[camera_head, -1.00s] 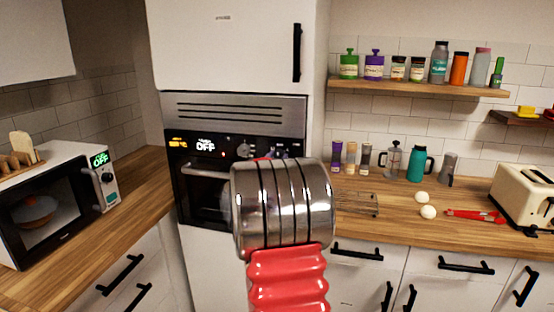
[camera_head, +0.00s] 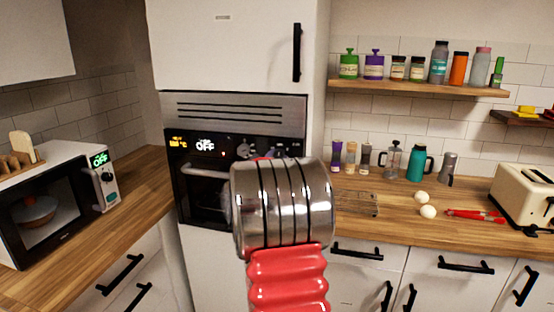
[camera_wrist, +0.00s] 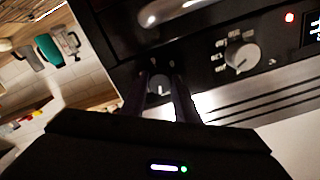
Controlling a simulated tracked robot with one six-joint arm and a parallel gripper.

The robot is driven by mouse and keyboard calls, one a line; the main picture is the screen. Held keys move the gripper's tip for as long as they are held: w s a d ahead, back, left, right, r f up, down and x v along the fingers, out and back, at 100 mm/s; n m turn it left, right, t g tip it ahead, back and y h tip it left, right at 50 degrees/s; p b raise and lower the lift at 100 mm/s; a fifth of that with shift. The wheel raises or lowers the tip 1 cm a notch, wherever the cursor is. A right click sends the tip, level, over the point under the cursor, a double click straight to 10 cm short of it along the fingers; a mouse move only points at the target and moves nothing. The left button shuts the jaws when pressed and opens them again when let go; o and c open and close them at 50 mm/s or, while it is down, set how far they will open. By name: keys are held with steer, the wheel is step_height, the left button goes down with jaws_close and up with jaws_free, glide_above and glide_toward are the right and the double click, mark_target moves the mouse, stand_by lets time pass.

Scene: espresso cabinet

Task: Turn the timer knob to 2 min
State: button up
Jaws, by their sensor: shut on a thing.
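In the wrist view my gripper (camera_wrist: 163,100) reaches the black oven panel with its two dark fingers on either side of a small knob (camera_wrist: 159,84). The fingers are shut on this knob, which has a pale pointer or face. It fits the timer knob, but its markings are too small to read, so its setting cannot be told. A second, larger grey knob (camera_wrist: 242,57) with printed labels sits apart to the right. In the head view my arm hides the gripper and the held knob. The oven (camera_head: 190,175) display reads OFF.
The oven handle (camera_wrist: 170,12) lies close to the held knob in the wrist view. In the head view a microwave (camera_head: 60,205) stands on the left counter. The right counter holds a wire rack (camera_head: 357,203), two white eggs and a toaster (camera_head: 527,195).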

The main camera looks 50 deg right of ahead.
steer(key=m, duration=0.4)
steer(key=shift+f+m, duration=0.1)
steer(key=shift+m, duration=2)
steer(key=o, duration=1.1)
steer(key=shift+c, duration=0.2)
steer(key=v, duration=1.4)
steer(key=shift+d, duration=0.15)
